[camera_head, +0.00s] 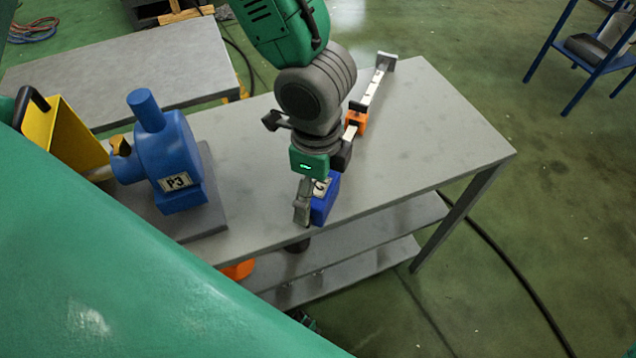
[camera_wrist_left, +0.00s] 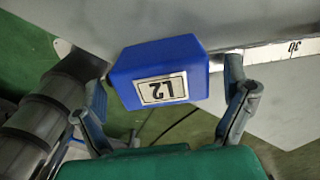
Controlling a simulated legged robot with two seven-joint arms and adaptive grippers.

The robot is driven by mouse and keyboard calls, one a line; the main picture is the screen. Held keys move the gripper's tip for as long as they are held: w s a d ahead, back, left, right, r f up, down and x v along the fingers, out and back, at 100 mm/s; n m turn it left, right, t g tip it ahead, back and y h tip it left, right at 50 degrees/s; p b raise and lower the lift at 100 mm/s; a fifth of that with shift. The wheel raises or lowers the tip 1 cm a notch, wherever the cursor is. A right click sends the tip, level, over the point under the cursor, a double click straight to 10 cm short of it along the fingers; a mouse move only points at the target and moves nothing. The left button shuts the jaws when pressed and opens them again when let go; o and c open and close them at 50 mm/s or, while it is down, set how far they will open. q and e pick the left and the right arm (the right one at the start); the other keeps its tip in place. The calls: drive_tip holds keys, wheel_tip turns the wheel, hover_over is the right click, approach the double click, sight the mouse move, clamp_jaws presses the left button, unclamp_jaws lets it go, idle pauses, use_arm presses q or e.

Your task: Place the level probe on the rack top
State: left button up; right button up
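The level probe looks like a blue head marked L2 (camera_head: 322,203) with a white scaled stem (camera_head: 373,88), an orange slider (camera_head: 356,117) and a grey end piece. It lies across the grey table top, head near the front edge, stem pointing back right. I cannot tell whether it touches the top. My left gripper (camera_head: 309,190) is over the head, hiding part of the probe. In the left wrist view the blue head (camera_wrist_left: 158,72) sits between the gripper's two spread fingers (camera_wrist_left: 165,95), with a gap at the right finger. My right gripper is not in view.
The grey table (camera_head: 440,125) has lower shelves; its right part is clear. A blue pump marked P3 (camera_head: 170,150) stands at the left on a grey plate. A yellow part (camera_head: 65,130) is beside it. Another grey table (camera_head: 130,70) is behind; a blue stand (camera_head: 590,65) is far right.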

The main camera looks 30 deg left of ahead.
use_arm(q)
drive_tip(key=shift+a, duration=0.15)
drive_tip(key=shift+w+r, duration=0.1)
drive_tip(key=shift+r, duration=0.3)
wheel_tip(320, 180, up, 11)
drive_tip(key=p, duration=0.4)
